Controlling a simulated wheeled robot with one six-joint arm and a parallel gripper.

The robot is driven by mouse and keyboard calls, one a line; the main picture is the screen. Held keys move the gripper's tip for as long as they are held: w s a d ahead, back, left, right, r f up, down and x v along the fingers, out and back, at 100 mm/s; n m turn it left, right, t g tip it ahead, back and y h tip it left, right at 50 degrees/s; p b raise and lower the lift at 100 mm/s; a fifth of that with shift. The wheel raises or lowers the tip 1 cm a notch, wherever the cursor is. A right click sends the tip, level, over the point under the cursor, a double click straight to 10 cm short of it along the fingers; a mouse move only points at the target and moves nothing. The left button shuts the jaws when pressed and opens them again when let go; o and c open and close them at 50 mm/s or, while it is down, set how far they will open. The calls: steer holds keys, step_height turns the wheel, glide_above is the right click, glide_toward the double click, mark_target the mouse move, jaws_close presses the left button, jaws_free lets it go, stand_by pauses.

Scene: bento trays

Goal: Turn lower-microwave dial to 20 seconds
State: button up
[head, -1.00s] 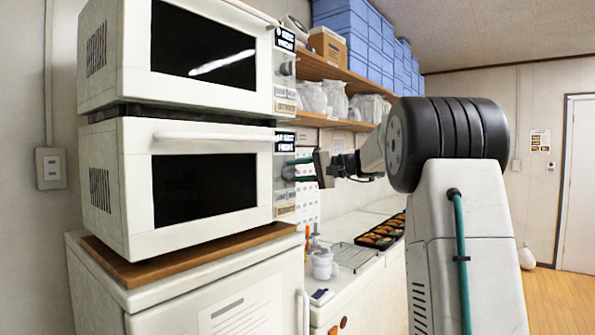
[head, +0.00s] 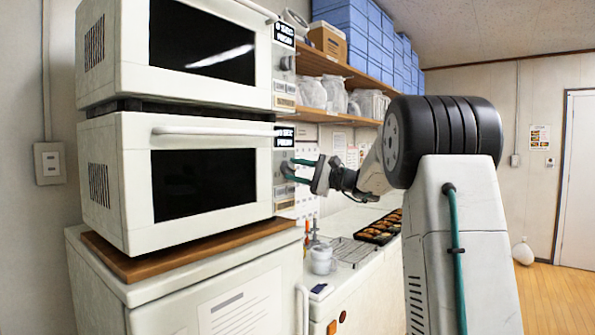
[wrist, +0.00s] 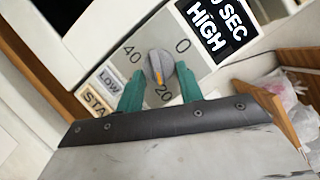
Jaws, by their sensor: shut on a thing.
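The lower microwave (head: 135,190) is white with a dark window. Its dial (wrist: 158,62) is a grey knob with an orange pointer, on a panel marked 0, 20 and 40. In the wrist view the pointer aims down at about the 20 mark. My gripper (wrist: 159,92) has its teal fingers on either side of the dial and is shut on it. The display (wrist: 215,28) is partly cut off and reads "0 SEC HIGH".
An upper microwave (head: 130,55) sits directly above. LOW and START labels (wrist: 97,103) lie near the left finger. A shelf (head: 335,70) with bags and boxes is behind. A counter (head: 350,220) with a wire rack and a food tray (head: 378,238) is below the arm.

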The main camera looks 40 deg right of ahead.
steer(key=shift+m, duration=0.5)
steer(key=o, duration=1)
steer(key=shift+f, duration=0.1)
steer(key=v, duration=0.7)
steer(key=shift+s+d+f, duration=0.15)
steer(key=shift+s+d, duration=0.1)
steer(key=shift+s, duration=0.05)
